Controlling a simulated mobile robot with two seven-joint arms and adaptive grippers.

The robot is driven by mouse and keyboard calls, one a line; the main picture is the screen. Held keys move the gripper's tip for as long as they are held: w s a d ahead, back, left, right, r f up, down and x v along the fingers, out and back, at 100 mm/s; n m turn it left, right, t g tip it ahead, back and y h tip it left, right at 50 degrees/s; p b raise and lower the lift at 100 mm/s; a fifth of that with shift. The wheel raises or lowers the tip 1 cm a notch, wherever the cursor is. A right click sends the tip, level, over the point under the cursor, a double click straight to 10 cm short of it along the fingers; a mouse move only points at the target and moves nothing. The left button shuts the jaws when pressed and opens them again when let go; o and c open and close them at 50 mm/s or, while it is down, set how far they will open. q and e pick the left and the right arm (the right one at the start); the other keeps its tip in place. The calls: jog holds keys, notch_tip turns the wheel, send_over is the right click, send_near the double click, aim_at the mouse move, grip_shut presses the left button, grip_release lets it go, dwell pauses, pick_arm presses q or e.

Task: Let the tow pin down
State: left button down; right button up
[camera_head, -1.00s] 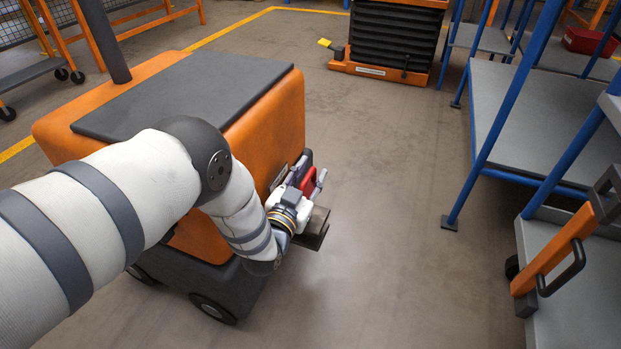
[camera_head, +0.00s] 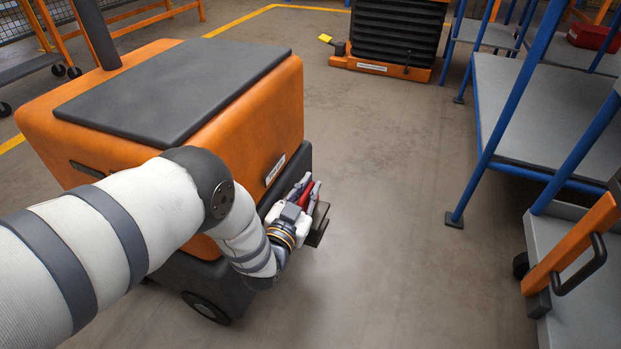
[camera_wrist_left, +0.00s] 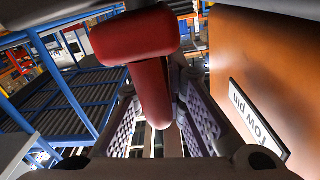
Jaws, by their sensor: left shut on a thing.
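The orange and dark grey tug (camera_head: 240,130) stands left of centre. The red tow pin (camera_head: 309,189) is at its rear, beside a dark hitch plate (camera_head: 320,226). My left gripper (camera_head: 306,188) is at the pin, its fingers either side of the red part. In the left wrist view the tow pin (camera_wrist_left: 152,90) shows as a red T-shaped handle between the two padded fingers. A white label (camera_wrist_left: 258,118) reading "TOW pin" is on the orange side at right. The pin's lower end is hidden, so I cannot tell how deep it sits. My right gripper is not in view.
Grey-topped shelving with blue posts (camera_head: 490,140) stands at right, with a grey cart with an orange handle (camera_head: 578,250) in front. An orange and black lift (camera_head: 395,50) is at the back. The floor (camera_head: 400,220) between tug and shelving is clear.

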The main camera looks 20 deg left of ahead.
pick_arm(q)
jog(key=shift+s+a+f, duration=0.1)
jog(key=shift+a+f, duration=0.1)
jog(key=shift+f, duration=0.25)
jog(key=c, duration=1.7)
grip_release()
jog(key=shift+f, duration=0.15)
jog(key=shift+o, duration=0.2)
jog(key=s, duration=1.2)
jog(key=shift+a, duration=0.15)
